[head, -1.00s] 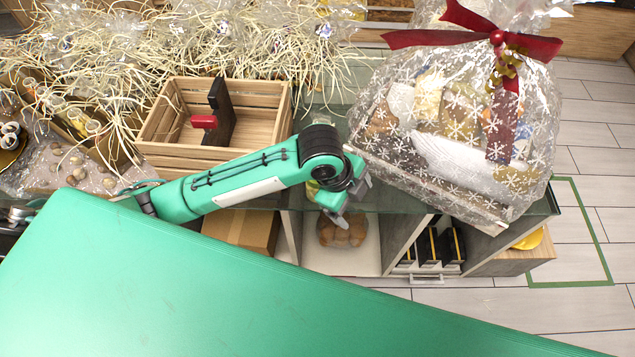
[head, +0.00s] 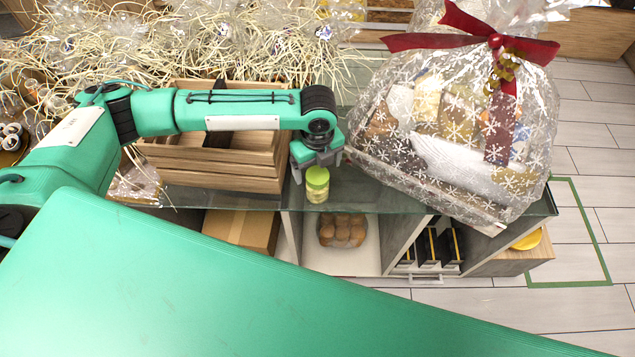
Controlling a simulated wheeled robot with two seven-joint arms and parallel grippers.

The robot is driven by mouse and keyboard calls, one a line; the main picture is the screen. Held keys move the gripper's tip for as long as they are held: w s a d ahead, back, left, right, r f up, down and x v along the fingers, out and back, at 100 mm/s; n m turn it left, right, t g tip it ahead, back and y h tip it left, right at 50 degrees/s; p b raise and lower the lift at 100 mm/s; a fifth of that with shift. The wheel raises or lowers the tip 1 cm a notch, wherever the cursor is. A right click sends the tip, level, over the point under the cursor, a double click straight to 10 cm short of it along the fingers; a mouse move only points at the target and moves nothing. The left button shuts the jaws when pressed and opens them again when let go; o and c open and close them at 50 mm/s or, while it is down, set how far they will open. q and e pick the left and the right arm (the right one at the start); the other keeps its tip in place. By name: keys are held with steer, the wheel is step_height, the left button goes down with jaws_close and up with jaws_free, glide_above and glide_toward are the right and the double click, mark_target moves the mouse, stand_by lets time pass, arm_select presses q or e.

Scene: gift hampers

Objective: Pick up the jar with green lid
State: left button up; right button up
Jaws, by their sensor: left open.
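The jar with green lid (head: 317,184) stands upright on the glass counter top, between the wooden crate and the wrapped hamper. Its lid is bright green and its body is pale and see-through. My left gripper (head: 317,163) is just behind and above the jar in the head view, with its fingers open and pointing down. I cannot tell whether a finger touches the lid. My right gripper does not show.
A wooden crate (head: 210,182) stands left of the jar, partly behind my left arm. A large wrapped hamper (head: 455,120) with a red bow stands close on the right. Bread (head: 342,230) and a cardboard box (head: 240,230) lie on the shelf below.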

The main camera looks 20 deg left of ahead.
mark_target(318, 175)
arm_select(q)
step_height(318, 175, down, 4)
steer(key=shift+r, duration=0.2)
step_height(318, 175, down, 5)
steer(key=p, duration=0.2)
steer(key=shift+s+r+p, duration=0.1)
steer(key=shift+r+p, duration=0.1)
steer(key=shift+p, duration=0.1)
steer(key=shift+d+f, duration=0.1)
steer(key=shift+f, duration=0.35)
steer(key=shift+c, duration=0.2)
steer(key=c, duration=1.2)
steer(key=shift+r, duration=0.1)
steer(key=shift+c, duration=0.2)
